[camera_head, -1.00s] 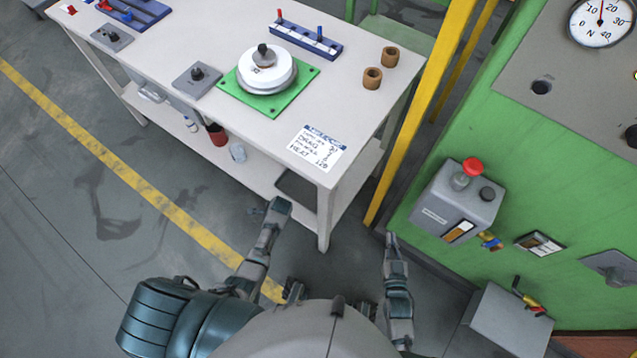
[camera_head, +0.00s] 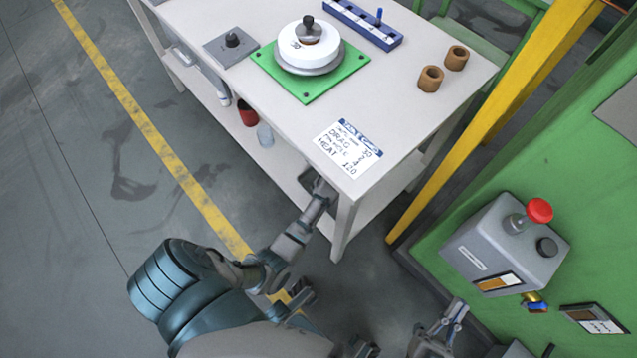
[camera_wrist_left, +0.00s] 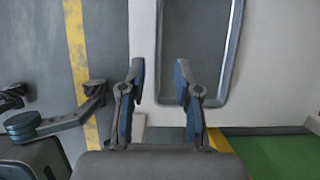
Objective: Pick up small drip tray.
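The small drip tray (camera_wrist_left: 205,35) is a shallow dark grey tray with a raised rim, lying on the pale lower shelf of the bench. In the head view it is mostly hidden behind my left gripper (camera_head: 318,184) at the shelf's near end. In the left wrist view my left gripper (camera_wrist_left: 160,80) is open and empty. Its left finger is outside the tray's left rim and its right finger is over the tray's inside, so that rim shows between them. Contact cannot be told. My right gripper (camera_head: 455,310) appears open and empty, low beside the green machine.
The bench top (camera_head: 270,105) is above the shelf, with a leg (camera_head: 343,228) close to my left arm. A red cup (camera_head: 247,113) and a clear jar (camera_head: 265,135) stand farther along the shelf. A yellow post (camera_head: 470,150) and grey control box (camera_head: 505,245) are at the right.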

